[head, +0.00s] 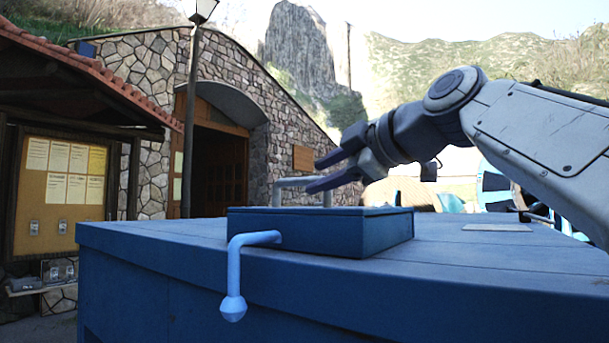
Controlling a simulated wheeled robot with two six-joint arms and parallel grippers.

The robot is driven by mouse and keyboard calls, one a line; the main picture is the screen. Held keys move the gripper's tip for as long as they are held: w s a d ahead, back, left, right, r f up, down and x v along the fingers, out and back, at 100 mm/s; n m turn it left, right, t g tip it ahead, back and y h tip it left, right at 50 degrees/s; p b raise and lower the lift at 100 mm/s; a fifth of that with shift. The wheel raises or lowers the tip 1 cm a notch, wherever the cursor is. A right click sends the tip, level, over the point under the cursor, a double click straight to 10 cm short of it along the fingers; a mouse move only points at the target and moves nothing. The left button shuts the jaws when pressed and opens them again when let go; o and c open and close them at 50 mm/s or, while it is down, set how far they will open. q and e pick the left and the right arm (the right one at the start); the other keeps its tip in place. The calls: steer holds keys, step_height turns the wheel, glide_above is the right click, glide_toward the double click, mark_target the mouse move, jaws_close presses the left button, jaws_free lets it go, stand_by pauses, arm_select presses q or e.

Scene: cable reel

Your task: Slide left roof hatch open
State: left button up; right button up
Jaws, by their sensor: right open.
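A dark blue raised hatch (320,232), a flat box shape, sits on the blue roof (480,262) in the middle of the head view. A grey bar handle (276,190) stands up behind or on its far side; I cannot tell exactly where it joins. A light blue bent lever with a knob (235,285) hangs over the roof's front edge at the left of the hatch. My right gripper (327,171) comes in from the right, open and empty, above the hatch and by the handle. The fingers partly overlap the handle, so contact is unclear. My left gripper is out of view.
A flat grey plate (497,228) lies on the roof at the right. A blue wheel-like thing (492,186) is behind it. A notice board (62,188) and a stone building (140,75) stand to the left, beyond the roof.

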mark_target(309, 178)
steer(key=p+x, duration=0.1)
steer(key=x, duration=0.3)
steer(key=shift+a+r+p, duration=0.1)
steer(key=shift+p, duration=0.25)
steer(key=shift+w+a+f, duration=0.25)
steer(key=shift+w+a, duration=0.05)
steer(key=shift+w, duration=0.2)
jaws_close()
stand_by(0.7)
